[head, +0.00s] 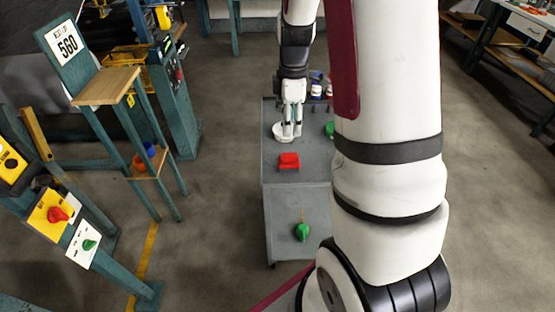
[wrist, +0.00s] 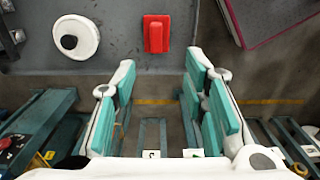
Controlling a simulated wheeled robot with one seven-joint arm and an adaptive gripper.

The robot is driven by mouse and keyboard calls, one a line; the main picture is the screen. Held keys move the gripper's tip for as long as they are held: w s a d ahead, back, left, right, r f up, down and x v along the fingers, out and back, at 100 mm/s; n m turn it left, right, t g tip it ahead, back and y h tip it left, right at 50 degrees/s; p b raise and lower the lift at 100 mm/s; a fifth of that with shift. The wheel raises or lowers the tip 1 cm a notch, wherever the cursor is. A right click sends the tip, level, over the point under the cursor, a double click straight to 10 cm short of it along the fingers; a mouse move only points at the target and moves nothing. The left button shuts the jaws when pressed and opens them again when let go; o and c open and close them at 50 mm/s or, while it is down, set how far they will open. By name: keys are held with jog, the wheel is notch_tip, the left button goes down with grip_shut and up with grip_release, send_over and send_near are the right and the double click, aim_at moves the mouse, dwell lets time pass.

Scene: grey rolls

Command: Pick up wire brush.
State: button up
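A red block-like piece with a raised ridge (head: 289,160) lies on the grey cart top; it also shows in the wrist view (wrist: 156,34), just past my fingertips in the picture. It may be the wire brush, but no bristles show and I cannot tell for sure. A white round piece with a dark centre (wrist: 76,38) lies to its left in the wrist view. My gripper (wrist: 160,72) is open, with nothing between its teal-padded fingers. In the head view my gripper (head: 291,131) is over the cart, farther back than the red piece, and partly covers the white piece (head: 279,135).
The grey cart (head: 272,185) also bears small bottles (head: 316,91) at the back and a green item (head: 330,130) partly behind my arm. Another green item (head: 302,231) is lower down. A wooden-topped stand (head: 107,85) and control panels are at left. Floor beside the cart is clear.

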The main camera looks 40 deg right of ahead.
send_over(289, 154)
jog(key=f, duration=0.7)
jog(key=shift+s+a+f, duration=0.1)
jog(key=shift+s+a, duration=0.1)
jog(key=shift+s, duration=0.1)
jog(key=shift+w+d+f+b, duration=0.15)
jog(key=shift+f, duration=1.45)
jog(key=shift+w+d+f+b, duration=0.15)
jog(key=shift+f, duration=1.4)
grip_shut()
